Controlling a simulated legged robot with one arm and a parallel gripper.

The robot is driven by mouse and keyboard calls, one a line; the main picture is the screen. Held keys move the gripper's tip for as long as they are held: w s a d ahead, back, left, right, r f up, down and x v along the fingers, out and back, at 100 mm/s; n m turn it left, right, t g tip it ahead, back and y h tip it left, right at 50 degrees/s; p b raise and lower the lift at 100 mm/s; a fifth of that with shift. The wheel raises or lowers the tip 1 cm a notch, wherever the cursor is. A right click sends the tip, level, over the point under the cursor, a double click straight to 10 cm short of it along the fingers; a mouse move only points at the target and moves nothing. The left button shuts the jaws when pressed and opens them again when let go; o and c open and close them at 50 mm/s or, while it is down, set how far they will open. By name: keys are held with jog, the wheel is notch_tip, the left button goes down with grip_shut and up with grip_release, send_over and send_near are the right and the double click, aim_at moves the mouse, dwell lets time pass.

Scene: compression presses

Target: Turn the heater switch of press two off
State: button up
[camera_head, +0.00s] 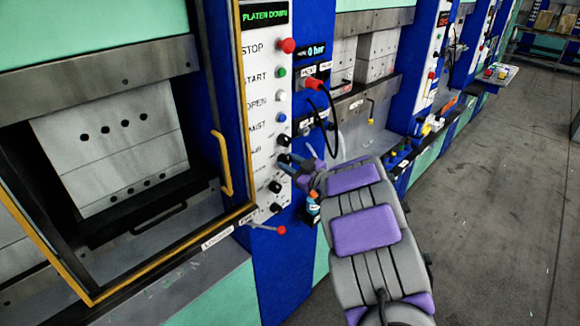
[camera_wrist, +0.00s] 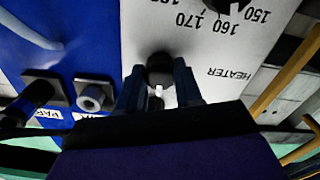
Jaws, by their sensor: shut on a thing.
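The heater switch is a black round knob (camera_wrist: 160,68) with a white mark on a white panel, beside the upside-down label HEATER (camera_wrist: 229,74) in the wrist view. My gripper (camera_wrist: 160,82) has one finger on each side of this knob and is shut on it. The switch's exact turned position is hard to tell. No press number is readable.
A numbered dial (camera_wrist: 228,4) with 150, 160 and 170 is near the switch. More black knobs (camera_head: 275,186) and a red-ended lever (camera_head: 281,230) sit below my gripper. A yellow-framed door (camera_head: 226,165) stands left. A black cable (camera_head: 333,110) hangs close. Floor at right is clear.

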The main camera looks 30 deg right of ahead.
jog(key=n+b, duration=0.2)
jog(key=n, duration=0.3)
jog(key=shift+f, duration=0.1)
dwell(0.5)
jog(key=o, duration=1)
jog(key=shift+o, duration=0.2)
jog(key=shift+d, duration=0.1)
jog(key=p+v, duration=0.2)
jog(key=v, duration=1.5)
jog(key=shift+p, duration=0.35)
jog(key=shift+d, duration=0.1)
